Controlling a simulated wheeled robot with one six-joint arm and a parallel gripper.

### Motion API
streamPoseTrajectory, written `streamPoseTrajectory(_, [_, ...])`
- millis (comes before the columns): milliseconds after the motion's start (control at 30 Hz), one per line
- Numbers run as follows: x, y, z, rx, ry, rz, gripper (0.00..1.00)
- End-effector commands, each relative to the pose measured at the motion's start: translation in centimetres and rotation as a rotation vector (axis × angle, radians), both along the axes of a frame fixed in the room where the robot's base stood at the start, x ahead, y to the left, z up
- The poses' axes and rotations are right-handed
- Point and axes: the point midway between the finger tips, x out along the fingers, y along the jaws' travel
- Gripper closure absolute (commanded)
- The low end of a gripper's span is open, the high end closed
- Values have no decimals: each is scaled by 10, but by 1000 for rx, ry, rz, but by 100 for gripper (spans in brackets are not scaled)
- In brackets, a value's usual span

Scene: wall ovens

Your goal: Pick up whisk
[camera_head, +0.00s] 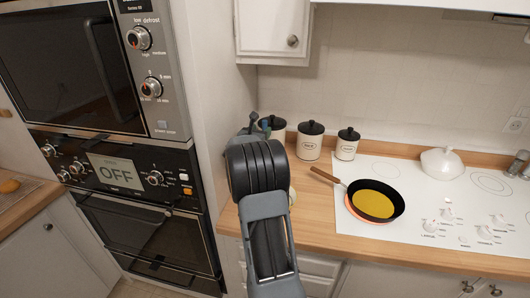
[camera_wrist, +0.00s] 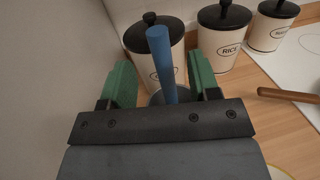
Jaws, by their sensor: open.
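A blue handle, likely the whisk's (camera_wrist: 162,58), stands nearly upright in the wrist view. Its lower end is hidden behind my gripper's body, so no wires show. My gripper (camera_wrist: 160,82) is open, with one green finger on each side of the handle in the picture. I see no clear contact with either finger, and cannot tell the exact depth. In the head view my gripper (camera_head: 257,125) is over the back left of the counter, and my arm hides most of that spot.
Several white canisters with black lids, one at the middle (camera_head: 310,141), stand along the back wall. A pan (camera_head: 374,214) with yellow contents sits on the white cooktop (camera_head: 440,215), its wooden handle pointing left. The wall ovens (camera_head: 130,180) and a side panel bound the left.

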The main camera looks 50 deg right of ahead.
Motion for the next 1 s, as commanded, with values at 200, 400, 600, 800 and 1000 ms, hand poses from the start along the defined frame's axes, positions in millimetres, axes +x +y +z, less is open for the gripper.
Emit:
streamPoseTrajectory(200, [4, -11, 0, 1, -1, -1, 44])
streamPoseTrajectory(400, [13, -34, -2, 2, 2, -1, 44])
streamPoseTrajectory(600, [20, -53, -4, 1, -1, -1, 44])
streamPoseTrajectory(800, [22, -57, -5, 0, -1, 1, 44])
streamPoseTrajectory(1000, [22, -56, -5, 1, -2, 0, 52])
